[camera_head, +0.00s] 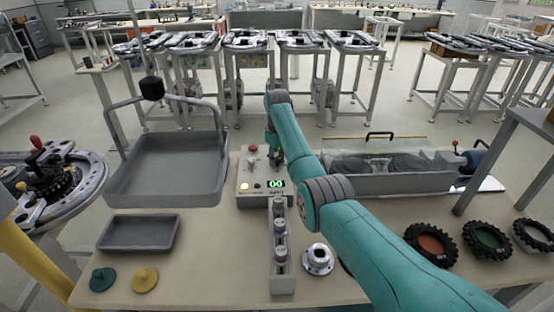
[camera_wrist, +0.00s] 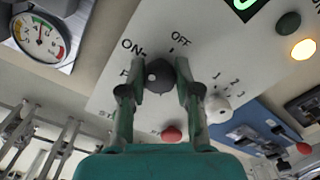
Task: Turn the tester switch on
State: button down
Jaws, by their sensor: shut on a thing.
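The tester (camera_head: 250,170) is a light grey box in the middle of the table, with a green "00" display (camera_head: 276,184). In the wrist view, its panel (camera_wrist: 118,95) shows a black switch knob (camera_wrist: 160,78) beside the ON and OFF labels. My gripper (camera_wrist: 160,68) is shut on the knob, with one finger on each side. The knob has a pale dot on its face; I cannot tell which label it points to. In the head view, my gripper (camera_head: 273,152) is over the tester and the knob is hidden.
A red button (camera_wrist: 171,133) and a white knob (camera_wrist: 217,108) sit close to my fingers. A yellow lamp (camera_wrist: 304,49) glows. A grey tray (camera_head: 165,190) stands left of the tester, a vial rack (camera_head: 283,284) in front, and a clear-lidded case (camera_head: 375,183) to the right.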

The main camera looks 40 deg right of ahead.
aim_at(277, 158)
jog(key=shift+n, duration=0.6)
jog(key=c, duration=0.8)
grip_release()
notch_tip(277, 158, up, 12)
dwell(0.4)
